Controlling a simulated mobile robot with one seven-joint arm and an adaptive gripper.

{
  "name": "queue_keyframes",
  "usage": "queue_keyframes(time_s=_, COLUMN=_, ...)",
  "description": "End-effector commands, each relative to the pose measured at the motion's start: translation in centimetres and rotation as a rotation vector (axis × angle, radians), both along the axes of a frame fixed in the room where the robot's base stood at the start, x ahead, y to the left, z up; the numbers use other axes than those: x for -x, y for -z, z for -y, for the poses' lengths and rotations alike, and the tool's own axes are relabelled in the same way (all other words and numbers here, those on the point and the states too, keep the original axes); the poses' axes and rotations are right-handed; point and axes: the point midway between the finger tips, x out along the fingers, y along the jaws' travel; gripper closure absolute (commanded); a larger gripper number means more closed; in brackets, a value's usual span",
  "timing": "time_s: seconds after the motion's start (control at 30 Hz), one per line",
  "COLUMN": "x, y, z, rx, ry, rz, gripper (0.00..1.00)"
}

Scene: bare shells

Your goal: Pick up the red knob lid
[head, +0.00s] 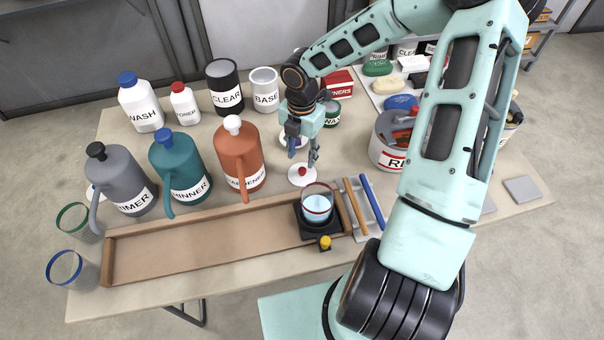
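The red knob lid (302,176) is a white disc with a small red knob. It lies flat on the table in the head view, behind the cup on the black stand. My gripper (302,160) points down just above and behind the lid as seen here. Its two fingers are apart, with nothing visible between them. I cannot tell the exact height of the fingertips over the knob.
Another white disc (286,141) lies partly hidden behind my gripper. An orange jug (238,150) stands to the left and a red-labelled can (383,152) to the right. In front are a long wooden tray (200,247) and a clear cup (317,208) on a black stand.

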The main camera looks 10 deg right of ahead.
Motion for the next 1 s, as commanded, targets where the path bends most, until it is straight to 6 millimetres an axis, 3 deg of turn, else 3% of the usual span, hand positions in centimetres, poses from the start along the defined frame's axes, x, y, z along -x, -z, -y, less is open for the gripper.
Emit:
queue_keyframes(time_s=0.43, x=0.3, y=4.9, z=0.1, rx=0.0, ry=0.0, rz=-0.001, gripper=0.63)
queue_keyframes(time_s=0.77, x=0.2, y=5.5, z=0.2, rx=0.002, ry=0.0, rz=0.001, gripper=0.63)
queue_keyframes(time_s=1.0, x=0.2, y=5.5, z=0.2, rx=0.001, ry=0.001, rz=0.0, gripper=0.89)
